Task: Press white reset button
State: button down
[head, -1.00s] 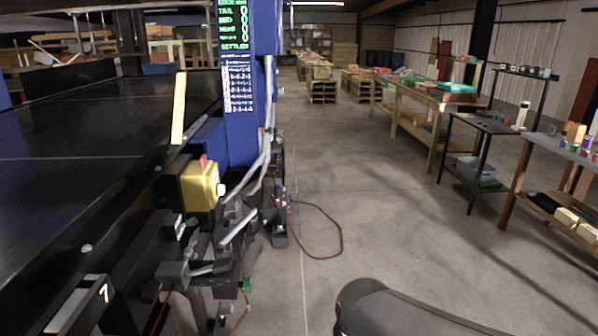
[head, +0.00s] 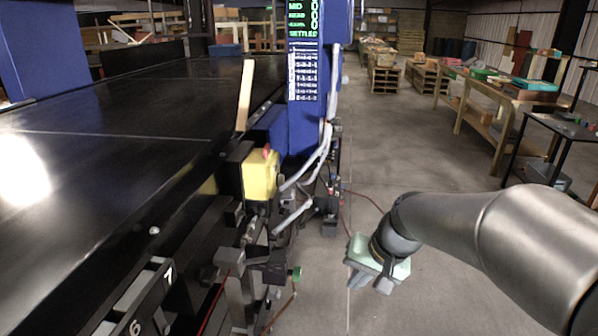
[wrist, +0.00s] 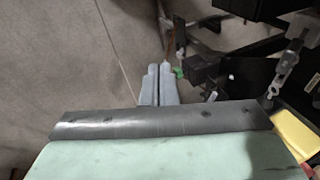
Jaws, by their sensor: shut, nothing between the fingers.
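A yellow control box (head: 260,176) with a red part (head: 267,151) on top is mounted on the conveyor's side in the head view. I cannot make out a white button on it now; its right side is partly behind grey cables. A yellow surface (wrist: 296,136), apparently the same box, shows at the right edge of the wrist view. My gripper (head: 360,279) is right of and lower than the box, apart from it, over the floor. In the wrist view my gripper's fingers (wrist: 158,83) are together, with nothing between them.
The black conveyor (head: 120,130) fills the left. A blue post (head: 305,90) with a green-lettered display stands behind the box. Grey cables (head: 318,155), brackets and a green-tipped part (head: 297,273) jut out beside it. The floor (head: 400,160) to the right is open.

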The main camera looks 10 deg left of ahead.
aim_at(282, 180)
jog(key=w+a+r+m+t+y, duration=0.1)
jog(key=w+a+r, duration=0.1)
jog(key=w, duration=0.7)
jog(key=w+a+r+m+t+y+p, duration=0.1)
jog(key=w+a+r+m+t+y, duration=0.1)
jog(key=w, duration=0.7)
jog(key=w+a+r+m+t+y+p, duration=0.1)
jog(key=w+a+y, duration=0.1)
jog(key=w, duration=0.8)
jog(key=shift+a+r+t, duration=0.15)
jog(key=shift+r+t, duration=0.25)
jog(key=shift+p, duration=0.3)
jog(key=a+p, duration=0.2)
jog(key=a, duration=0.6)
jog(key=shift+w+a+p, duration=0.15)
jog(key=shift+a+p, duration=0.25)
jog(key=shift+a, duration=0.45)
